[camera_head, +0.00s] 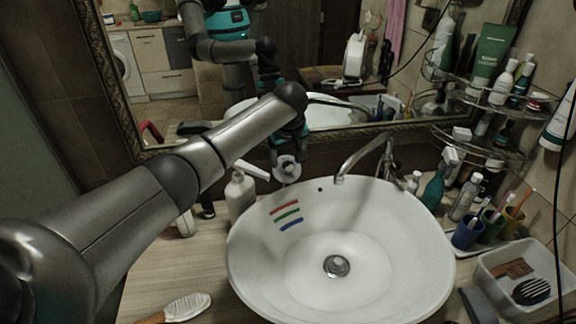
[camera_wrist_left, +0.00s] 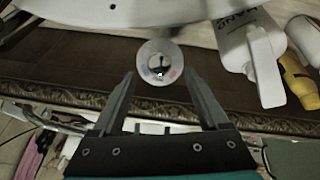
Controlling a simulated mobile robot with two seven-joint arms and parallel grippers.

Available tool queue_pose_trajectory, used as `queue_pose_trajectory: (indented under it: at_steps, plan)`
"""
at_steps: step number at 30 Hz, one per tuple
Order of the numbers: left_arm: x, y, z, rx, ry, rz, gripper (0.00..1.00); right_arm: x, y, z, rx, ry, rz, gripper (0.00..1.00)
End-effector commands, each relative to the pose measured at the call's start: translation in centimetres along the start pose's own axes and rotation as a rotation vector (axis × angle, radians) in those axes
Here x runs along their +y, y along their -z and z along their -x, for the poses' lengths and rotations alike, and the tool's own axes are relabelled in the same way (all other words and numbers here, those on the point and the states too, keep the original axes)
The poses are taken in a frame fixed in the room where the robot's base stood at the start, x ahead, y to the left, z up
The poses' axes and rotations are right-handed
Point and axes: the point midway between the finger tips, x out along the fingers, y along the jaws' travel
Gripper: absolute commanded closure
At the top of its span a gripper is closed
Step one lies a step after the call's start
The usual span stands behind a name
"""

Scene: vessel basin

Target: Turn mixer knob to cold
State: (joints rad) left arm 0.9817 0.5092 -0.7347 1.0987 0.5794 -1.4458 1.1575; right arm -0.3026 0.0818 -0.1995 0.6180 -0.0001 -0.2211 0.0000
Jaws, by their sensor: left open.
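The mixer knob (camera_head: 287,168) is a round silver piece behind the basin's left rear rim. In the left wrist view the knob (camera_wrist_left: 159,62) faces me, with a blue mark at left, a red mark at right and a dark pointer near the middle. My left gripper (camera_wrist_left: 160,78) is open and empty, its fingertips on either side of the knob's lower part with visible gaps. In the head view my left gripper (camera_head: 288,146) is just above the knob, partly hidden by its arm. My right gripper is not in view.
The white basin (camera_head: 245,262) has a curved faucet (camera_head: 362,158) right of the knob. A white pump bottle (camera_head: 239,196) stands close at left. A mirror (camera_head: 290,60) is behind. Cups, bottles and a tray (camera_head: 500,290) crowd the right side.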

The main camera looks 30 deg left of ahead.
Motion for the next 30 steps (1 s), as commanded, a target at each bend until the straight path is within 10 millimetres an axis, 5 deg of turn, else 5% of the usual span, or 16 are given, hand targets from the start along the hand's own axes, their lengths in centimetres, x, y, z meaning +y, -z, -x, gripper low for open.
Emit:
queue_pose_trajectory:
  at_steps: [10,25,30]
  plan:
    - [0.0,-0.1,-3.9,-0.001,0.001,0.0,0.22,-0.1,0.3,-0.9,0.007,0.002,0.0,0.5]
    - [0.0,0.0,-4.8,0.0,0.0,-0.001,0.22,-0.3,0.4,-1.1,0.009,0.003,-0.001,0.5]
    - [0.0,0.0,-4.8,0.0,0.0,-0.001,0.41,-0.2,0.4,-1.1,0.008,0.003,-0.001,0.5]
